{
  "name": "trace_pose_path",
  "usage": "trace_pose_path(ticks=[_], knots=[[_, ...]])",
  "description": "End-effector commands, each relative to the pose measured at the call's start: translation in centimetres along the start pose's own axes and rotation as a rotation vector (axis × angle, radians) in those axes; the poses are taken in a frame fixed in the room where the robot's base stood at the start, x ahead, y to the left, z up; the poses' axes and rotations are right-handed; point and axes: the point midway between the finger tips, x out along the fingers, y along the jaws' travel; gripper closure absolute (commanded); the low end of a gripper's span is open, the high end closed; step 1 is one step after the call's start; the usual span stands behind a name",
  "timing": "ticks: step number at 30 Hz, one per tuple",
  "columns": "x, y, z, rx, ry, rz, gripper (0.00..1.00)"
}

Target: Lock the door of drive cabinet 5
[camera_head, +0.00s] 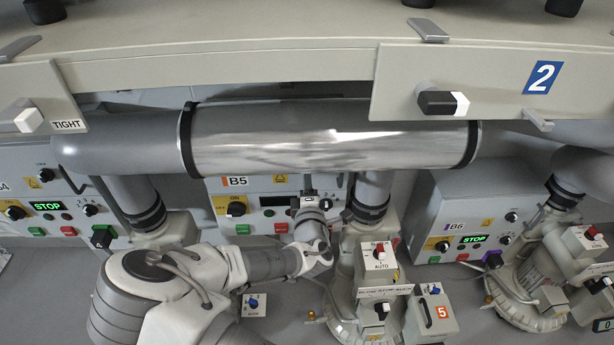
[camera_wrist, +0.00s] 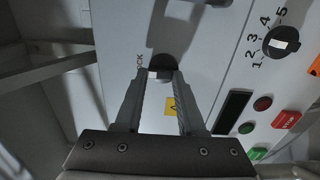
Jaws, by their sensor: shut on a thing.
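Drive cabinet 5 (camera_head: 257,187), labelled B5, stands behind the arm at the middle of the head view. Its front panel (camera_wrist: 215,55) fills most of the wrist view. My gripper (camera_head: 309,197) is at the right part of this front, under the big pipe. In the wrist view my gripper (camera_wrist: 161,75) is shut on a small dark lock knob (camera_wrist: 165,62) on the panel. Printed letters, partly hidden and reading like "LOCK", stand left of the knob. The fingertips cover part of the knob, so its exact turn is hard to tell.
A numbered selector (camera_wrist: 281,42), a dark display (camera_wrist: 232,110) and red and green buttons sit right of my gripper in the wrist view. The large pipe (camera_head: 330,137) runs just above. A blower (camera_head: 380,262) stands close on the right. Cabinet B6 (camera_head: 440,208) is further right.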

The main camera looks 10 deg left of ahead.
Motion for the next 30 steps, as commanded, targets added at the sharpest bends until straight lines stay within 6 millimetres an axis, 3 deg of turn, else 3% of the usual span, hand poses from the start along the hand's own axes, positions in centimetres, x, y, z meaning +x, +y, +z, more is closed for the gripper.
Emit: trace_pose_path(ticks=[13,14,18,30], knots=[[0.01,0.03,-0.01,-0.011,0.001,0.001,1.00],[0.01,0.03,-0.01,-0.011,0.001,0.001,0.58],[0.01,0.02,-0.01,-0.010,0.000,0.000,0.33],[-0.64,0.01,-0.03,-0.008,0.000,-0.001,0.31]])
